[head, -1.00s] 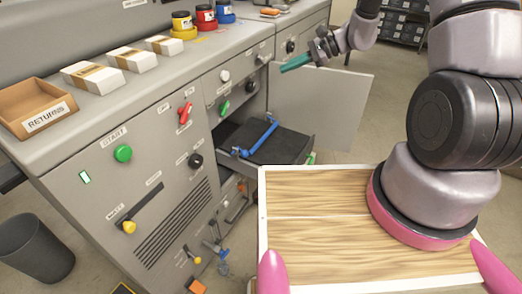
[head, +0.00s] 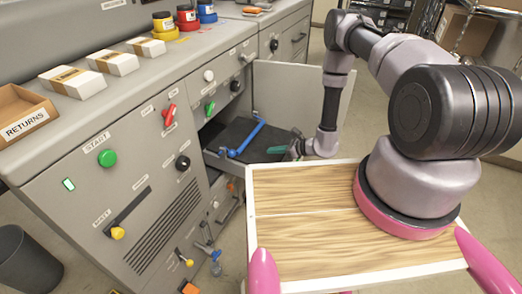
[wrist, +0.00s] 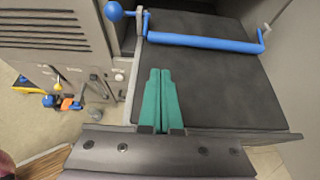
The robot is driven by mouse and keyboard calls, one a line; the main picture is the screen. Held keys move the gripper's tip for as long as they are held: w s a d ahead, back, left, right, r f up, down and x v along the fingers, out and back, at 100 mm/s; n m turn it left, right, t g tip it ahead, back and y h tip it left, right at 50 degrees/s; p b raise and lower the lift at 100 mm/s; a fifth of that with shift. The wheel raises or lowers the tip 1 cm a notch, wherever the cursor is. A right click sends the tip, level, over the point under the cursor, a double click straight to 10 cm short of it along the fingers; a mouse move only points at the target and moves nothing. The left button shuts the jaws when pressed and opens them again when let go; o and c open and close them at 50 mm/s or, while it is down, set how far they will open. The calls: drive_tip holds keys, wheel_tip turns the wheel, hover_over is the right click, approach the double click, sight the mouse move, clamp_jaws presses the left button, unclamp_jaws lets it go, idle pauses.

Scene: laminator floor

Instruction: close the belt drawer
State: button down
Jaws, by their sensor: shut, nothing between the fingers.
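The belt drawer (head: 252,143) is pulled out from the grey machine, with a black belt surface and a blue bar (head: 247,137) across it. In the wrist view the black belt (wrist: 220,75) fills the right and the blue bar (wrist: 205,43) runs along its far side. My gripper (head: 292,148) is at the drawer's outer end, with green fingers. In the wrist view my gripper (wrist: 160,100) is shut and empty, its fingers over the near left part of the drawer. I cannot tell whether they touch it.
An open grey door panel (head: 300,95) stands behind the drawer. The machine front (head: 130,190) carries a green start button (head: 107,158), levers and knobs. A returns tray (head: 22,115) and white packs sit on top. A dark bin (head: 25,260) stands at lower left.

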approach(243, 150)
drive_tip(key=x, duration=0.5)
drive_tip(key=shift+s+f, duration=0.2)
drive_tip(key=shift+x, duration=0.75)
drive_tip(key=shift+w+a+r, duration=0.1)
drive_tip(key=shift+a+r, duration=0.1)
